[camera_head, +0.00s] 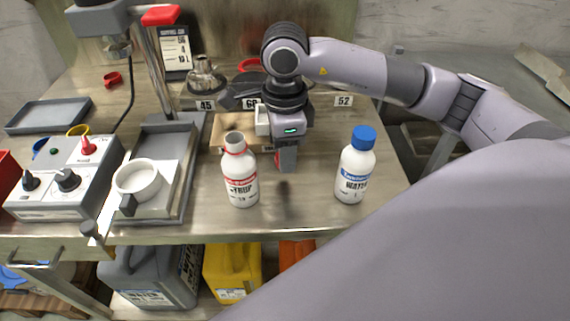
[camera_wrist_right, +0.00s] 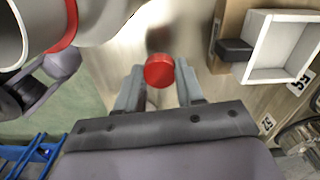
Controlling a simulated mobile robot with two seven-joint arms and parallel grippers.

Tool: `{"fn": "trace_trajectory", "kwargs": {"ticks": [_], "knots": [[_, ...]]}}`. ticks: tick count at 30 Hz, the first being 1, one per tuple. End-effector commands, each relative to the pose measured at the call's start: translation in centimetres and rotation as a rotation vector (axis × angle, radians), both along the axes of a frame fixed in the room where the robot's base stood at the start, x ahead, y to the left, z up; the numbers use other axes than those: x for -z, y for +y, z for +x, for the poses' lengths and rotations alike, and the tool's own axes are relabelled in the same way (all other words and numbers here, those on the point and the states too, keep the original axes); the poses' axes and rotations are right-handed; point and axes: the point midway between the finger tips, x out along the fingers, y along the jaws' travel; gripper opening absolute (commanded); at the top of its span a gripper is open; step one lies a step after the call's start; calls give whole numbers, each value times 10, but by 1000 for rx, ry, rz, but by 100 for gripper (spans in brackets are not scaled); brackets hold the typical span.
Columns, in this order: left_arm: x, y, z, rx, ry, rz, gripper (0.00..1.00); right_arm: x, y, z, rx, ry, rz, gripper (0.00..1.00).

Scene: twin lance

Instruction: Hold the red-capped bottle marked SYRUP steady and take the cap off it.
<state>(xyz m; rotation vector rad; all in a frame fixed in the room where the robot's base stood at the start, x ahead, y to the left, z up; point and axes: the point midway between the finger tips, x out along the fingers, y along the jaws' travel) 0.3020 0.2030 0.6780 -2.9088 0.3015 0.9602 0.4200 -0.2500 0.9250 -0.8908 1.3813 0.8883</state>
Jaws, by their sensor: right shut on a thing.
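The white SYRUP bottle (camera_head: 241,182) stands upright on the steel worktop in the head view, with a red band on its label. Its neck is open and bare, with a red ring below the mouth. My right gripper (camera_head: 286,163) is just to the right of the bottle, apart from it and pointing down. In the right wrist view it is shut on the red cap (camera_wrist_right: 159,71), which sits between the fingertips. No left gripper can be made out.
A blue-capped WATER bottle (camera_head: 356,167) stands to the right. A control box (camera_head: 62,183) and a press stand with a white cup (camera_head: 137,180) are at left. Numbered stations line the back. Jugs (camera_head: 150,276) sit below the worktop. The front strip between the bottles is clear.

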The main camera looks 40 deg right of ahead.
Motion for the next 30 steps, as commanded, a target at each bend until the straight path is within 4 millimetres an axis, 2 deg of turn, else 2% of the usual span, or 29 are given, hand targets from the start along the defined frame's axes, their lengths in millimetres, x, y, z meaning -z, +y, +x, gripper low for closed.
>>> {"fn": "trace_trajectory", "kwargs": {"ticks": [9, 20, 21, 22, 23, 30], "knots": [[-1, 0, 0, 0, 0, 0, 94, 41, 0, -1, 0, 4, 0, 1], [5, 0, 0, 0, 0, 0, 94, 46, 0, 0, -1, 1, 0, 1], [3, 0, 0, 0, 0, 0, 94, 44, 0, 0, -1, 1, 0, 50], [2, 0, 0, 0, 0, 0, 94, 43, 0, 0, -1, 1, 0, 60], [2, 0, 0, -1, 0, -1, 94, 43, 0, 0, -1, 1, 0, 63], [2, 0, 0, -1, 0, -1, 94, 43, 0, 0, 0, 1, 0, 63]]}}
